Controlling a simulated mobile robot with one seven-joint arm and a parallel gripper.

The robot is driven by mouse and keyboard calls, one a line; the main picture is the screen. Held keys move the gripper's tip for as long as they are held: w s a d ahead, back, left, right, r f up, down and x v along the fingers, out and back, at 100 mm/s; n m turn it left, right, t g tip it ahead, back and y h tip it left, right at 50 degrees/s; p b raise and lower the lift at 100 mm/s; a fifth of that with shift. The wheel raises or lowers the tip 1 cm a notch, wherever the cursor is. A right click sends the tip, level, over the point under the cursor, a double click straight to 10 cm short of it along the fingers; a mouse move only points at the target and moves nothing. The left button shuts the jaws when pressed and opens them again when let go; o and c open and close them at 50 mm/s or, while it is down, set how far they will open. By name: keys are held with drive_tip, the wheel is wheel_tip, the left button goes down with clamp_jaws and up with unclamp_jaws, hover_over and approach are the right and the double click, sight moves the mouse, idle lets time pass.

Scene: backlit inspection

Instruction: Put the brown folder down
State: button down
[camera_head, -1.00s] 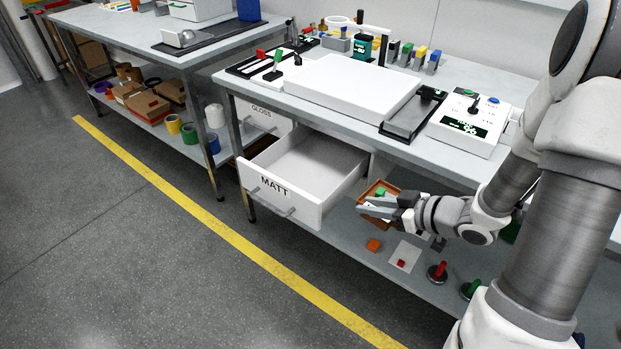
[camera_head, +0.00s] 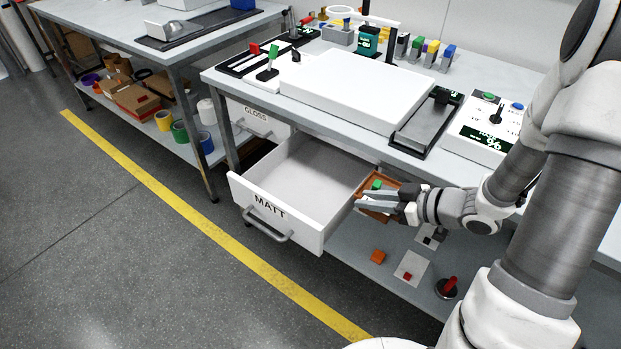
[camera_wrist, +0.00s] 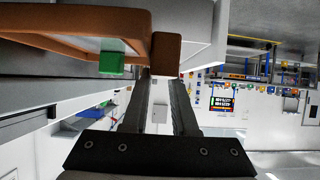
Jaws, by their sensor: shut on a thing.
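The brown folder (camera_head: 384,213) shows in the head view as a shallow brown-rimmed thing with a green block (camera_head: 377,185) on it. My gripper (camera_head: 362,199) is shut on it, just right of the open MATT drawer (camera_head: 275,222). The folder is held up beside the drawer's right side, above the lower shelf. In the wrist view the brown rim (camera_wrist: 75,22) and the green block (camera_wrist: 112,57) are close to the camera, and a brown end piece lies at the fingertips. My fingers hide part of the folder in the head view.
The open drawer looks empty inside. The GLOSS drawer (camera_head: 256,117) is behind it to the left. A white panel (camera_head: 350,88) and control boxes fill much of the benchtop. The lower shelf (camera_head: 345,262) holds an orange block (camera_head: 378,256), a pale card (camera_head: 412,268) and a red-handled stamp (camera_head: 448,288).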

drive_tip(key=shift+w, duration=0.5)
drive_tip(key=shift+w+a, duration=0.2)
drive_tip(key=shift+a, duration=0.05)
drive_tip(key=w+a+b, duration=0.4)
drive_tip(key=w+a, duration=0.7)
drive_tip(key=a, duration=0.3)
drive_tip(key=b, duration=0.3)
hover_over(304, 201)
drive_tip(key=shift+f, duration=3.5)
drive_tip(key=shift+f+b, duration=0.5)
drive_tip(key=shift+f, duration=0.15)
drive_tip(key=c, duration=0.7)
unclamp_jaws()
